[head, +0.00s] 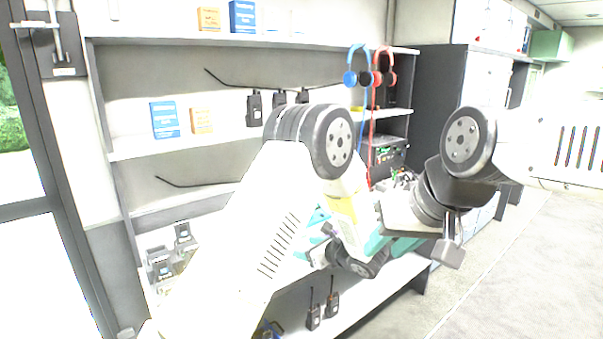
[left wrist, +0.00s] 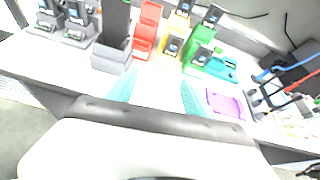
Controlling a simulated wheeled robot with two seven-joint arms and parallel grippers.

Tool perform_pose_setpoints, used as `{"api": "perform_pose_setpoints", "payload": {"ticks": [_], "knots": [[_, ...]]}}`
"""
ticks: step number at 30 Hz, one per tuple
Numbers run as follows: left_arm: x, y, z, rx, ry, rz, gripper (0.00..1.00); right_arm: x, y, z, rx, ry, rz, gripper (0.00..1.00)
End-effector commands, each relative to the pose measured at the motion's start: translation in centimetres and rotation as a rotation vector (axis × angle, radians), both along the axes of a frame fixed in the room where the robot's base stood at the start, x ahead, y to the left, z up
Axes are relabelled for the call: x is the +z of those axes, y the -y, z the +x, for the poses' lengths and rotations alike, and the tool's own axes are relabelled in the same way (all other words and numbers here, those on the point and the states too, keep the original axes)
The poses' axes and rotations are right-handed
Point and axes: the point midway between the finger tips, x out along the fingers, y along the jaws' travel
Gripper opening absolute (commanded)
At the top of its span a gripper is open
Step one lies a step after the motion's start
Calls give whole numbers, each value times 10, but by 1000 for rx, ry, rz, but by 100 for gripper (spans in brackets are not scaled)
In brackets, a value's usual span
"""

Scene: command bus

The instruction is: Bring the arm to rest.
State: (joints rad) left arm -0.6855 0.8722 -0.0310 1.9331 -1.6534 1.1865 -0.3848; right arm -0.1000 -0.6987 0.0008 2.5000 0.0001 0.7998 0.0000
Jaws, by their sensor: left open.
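The left arm (head: 280,215) is raised and bent, with its white link across the middle of the head view. My left gripper (left wrist: 160,94) is open and empty in the left wrist view, with its two teal fingers apart and pointing over the desk. In the head view the left arm's links hide much of it. The right arm (head: 468,142) comes in from the right and is bent at a dark joint. Its end overlaps the left arm's outline in the picture. I cannot make out the right fingers' state or whether the arms touch.
The white desk (left wrist: 50,70) holds radio chargers (head: 160,265), a red holder (left wrist: 147,30), a yellow holder (left wrist: 172,43), a green holder (left wrist: 200,48) and a purple mat (left wrist: 225,103). Blue headphones (head: 358,68) and red headphones (head: 384,68) hang beside the shelves. Open floor (head: 510,270) lies at right.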

Motion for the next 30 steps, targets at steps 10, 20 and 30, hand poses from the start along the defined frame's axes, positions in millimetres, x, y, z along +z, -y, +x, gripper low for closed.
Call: {"api": "perform_pose_setpoints", "payload": {"ticks": [10, 20, 30], "knots": [[37, -48, -18, 193, 14, -157, 59, 0, 0, 0, -1, 1, 1, 36], [95, -129, -77, 583, 64, -504, 59, 0, 0, 0, -1, 1, 1, 36], [152, -182, -193, 1135, 188, -1114, 59, 0, 0, 0, -1, 1, 1, 36]]}}
